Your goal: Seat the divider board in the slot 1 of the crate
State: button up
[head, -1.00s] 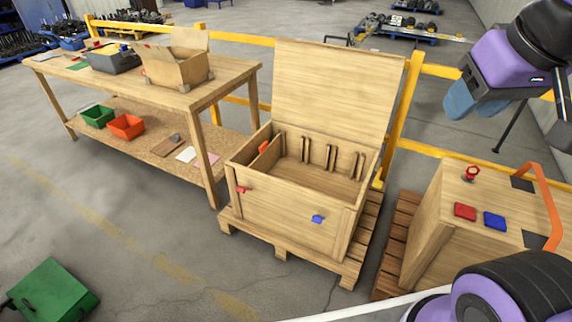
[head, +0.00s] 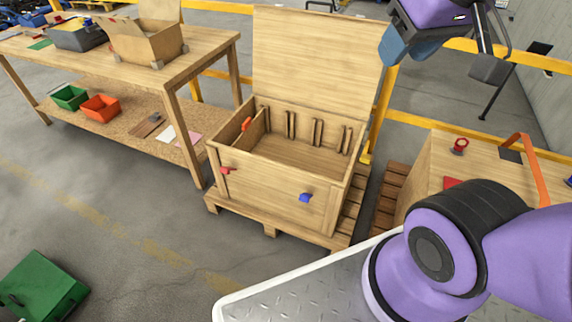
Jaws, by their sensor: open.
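The wooden crate (head: 272,192) stands open on a pallet, its large lid (head: 318,50) raised at the back. Upright wooden strips on its inner back wall form slots; I cannot read any slot number. A thin wooden board with a red-orange grip (head: 246,124), which looks like the divider board, stands inside the crate near its left wall. Its lower edge is hidden, so I cannot tell how deep it sits. My gripper (head: 444,57) is open and empty at the upper right, above and right of the crate, apart from the board.
A workbench (head: 215,45) stands left, a wooden box with an orange handle (head: 528,165) right. Yellow rails run behind. A green case (head: 42,285) lies on open floor at lower left.

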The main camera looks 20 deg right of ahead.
aim_at(302, 149)
jog(key=i+j+z, duration=0.15)
jog(key=z, duration=0.3)
jog(key=i+j+z, duration=0.15)
jog(key=z, duration=0.3)
jog(key=i+j+z, duration=0.1)
jog(key=j, duration=0.3)
jog(key=i+j+z, duration=0.15)
jog(key=j, duration=0.3)
jog(key=i+j+z, duration=0.1)
jog(key=j, duration=0.35)
jog(key=i+j+z, duration=0.1)
jog(key=j, duration=0.35)
jog(key=i+j+z, duration=0.15)
jog(key=j, duration=0.3)
jog(key=i+j, duration=0.1)
jog(key=j, duration=0.5)
jog(key=i+j, duration=0.1)
jog(key=j, duration=0.5)
jog(key=i+j, duration=0.1)
jog(key=j, duration=0.45)
